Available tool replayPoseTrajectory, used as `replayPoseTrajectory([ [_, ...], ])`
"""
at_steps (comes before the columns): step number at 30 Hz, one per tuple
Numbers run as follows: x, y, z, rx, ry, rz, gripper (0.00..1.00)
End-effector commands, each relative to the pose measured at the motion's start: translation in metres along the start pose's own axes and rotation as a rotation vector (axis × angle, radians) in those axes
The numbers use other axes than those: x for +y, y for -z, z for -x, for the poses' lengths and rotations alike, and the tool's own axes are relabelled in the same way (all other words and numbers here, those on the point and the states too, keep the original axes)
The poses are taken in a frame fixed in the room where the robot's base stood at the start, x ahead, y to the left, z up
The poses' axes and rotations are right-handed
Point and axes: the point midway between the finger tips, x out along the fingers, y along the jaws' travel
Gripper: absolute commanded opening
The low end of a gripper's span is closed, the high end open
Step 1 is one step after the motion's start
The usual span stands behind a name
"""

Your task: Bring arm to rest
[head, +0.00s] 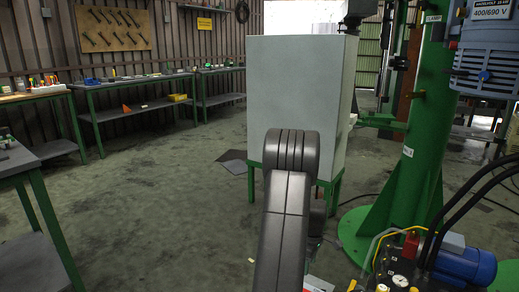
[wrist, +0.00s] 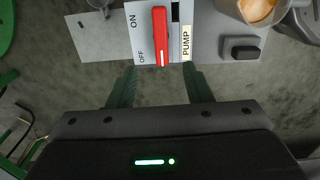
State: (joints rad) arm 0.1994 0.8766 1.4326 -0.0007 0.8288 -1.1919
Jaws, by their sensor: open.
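My gripper (wrist: 160,82) shows in the wrist view with its two green fingers spread apart and nothing held between them. A red switch lever (wrist: 160,36) on a light panel (wrist: 141,18) lies just beyond the fingertips. The panel reads ON and OFF, and a label beside it (wrist: 186,43) reads PUMP. The lever's free end lies by the OFF mark. I cannot tell how far the fingertips are from the panel. In the head view, my dark arm rises in the middle foreground; my gripper is not visible there.
A large grey cabinet (head: 300,90) stands straight ahead. A green column (head: 425,120) and a blue motor (head: 465,266) are at the right. Workbenches (head: 135,112) line the left wall. The floor (head: 150,190) at left centre is clear. A cup-like container (wrist: 240,12) is beside the panel.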

Motion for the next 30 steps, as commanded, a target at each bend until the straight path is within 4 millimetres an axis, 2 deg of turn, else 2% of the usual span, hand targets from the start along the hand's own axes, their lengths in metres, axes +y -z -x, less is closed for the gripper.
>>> replayPoseTrajectory([
  [1,-0.002,-0.001,-0.022,-0.003,0.008,0.000,0.45],
  [20,-0.002,-0.001,-0.149,-0.002,0.005,-0.001,0.45],
  [22,-0.001,0.000,-0.142,0.000,0.002,-0.060,0.45],
  [30,-0.003,0.000,-0.142,-0.001,0.003,-0.280,0.45],
])
